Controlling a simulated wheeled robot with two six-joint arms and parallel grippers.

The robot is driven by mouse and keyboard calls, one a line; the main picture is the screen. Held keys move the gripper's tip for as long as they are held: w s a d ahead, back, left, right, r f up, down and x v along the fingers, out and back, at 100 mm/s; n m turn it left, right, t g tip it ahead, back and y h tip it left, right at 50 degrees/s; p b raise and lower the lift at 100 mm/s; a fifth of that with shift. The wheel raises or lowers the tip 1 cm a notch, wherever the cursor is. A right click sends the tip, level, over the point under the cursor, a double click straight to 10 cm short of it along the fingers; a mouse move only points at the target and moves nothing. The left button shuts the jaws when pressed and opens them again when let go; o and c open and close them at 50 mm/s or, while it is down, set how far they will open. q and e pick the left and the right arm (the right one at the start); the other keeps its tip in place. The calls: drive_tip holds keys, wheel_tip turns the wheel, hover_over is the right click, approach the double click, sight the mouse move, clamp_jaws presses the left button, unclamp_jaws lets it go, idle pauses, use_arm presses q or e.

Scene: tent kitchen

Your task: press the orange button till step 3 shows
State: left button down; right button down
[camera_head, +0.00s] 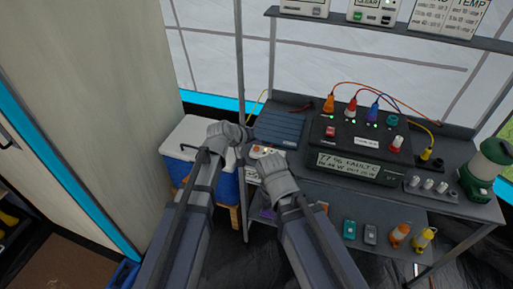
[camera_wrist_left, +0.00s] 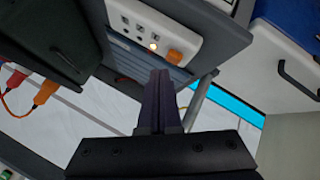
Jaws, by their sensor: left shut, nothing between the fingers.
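The orange button (camera_wrist_left: 181,56) sits at the near end of a white panel (camera_wrist_left: 168,32) in the left wrist view. The panel has small dark symbols in a row and one lit yellowish lamp (camera_wrist_left: 152,45) beside the button. My left gripper (camera_wrist_left: 160,74) is shut and empty, its tips just short of the button in the picture; I cannot tell whether they touch. In the head view my left gripper (camera_head: 244,132) is left of the white panel (camera_head: 263,150), which my right gripper (camera_head: 272,163) partly hides. The right gripper's fingers are not clear.
A green lantern (camera_head: 488,167) is at the right. A blue-and-white cooler (camera_head: 190,143) stands left of the table. Several coloured plugs lie on the lower shelf.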

use_arm(q)
drive_tip(key=shift+f, duration=0.15)
idle(0.5)
drive_tip(key=shift+f+b, duration=0.3)
drive_tip(key=shift+b, duration=0.15)
drive_tip(key=shift+f+b, duration=0.45)
idle(0.5)
drive_tip(key=shift+r, duration=0.1)
drive_tip(key=shift+r+p, duration=0.85)
drive_tip(key=shift+p, duration=0.05)
wheel_tip(320, 180, up, 5)
drive_tip(key=p, duration=0.5)
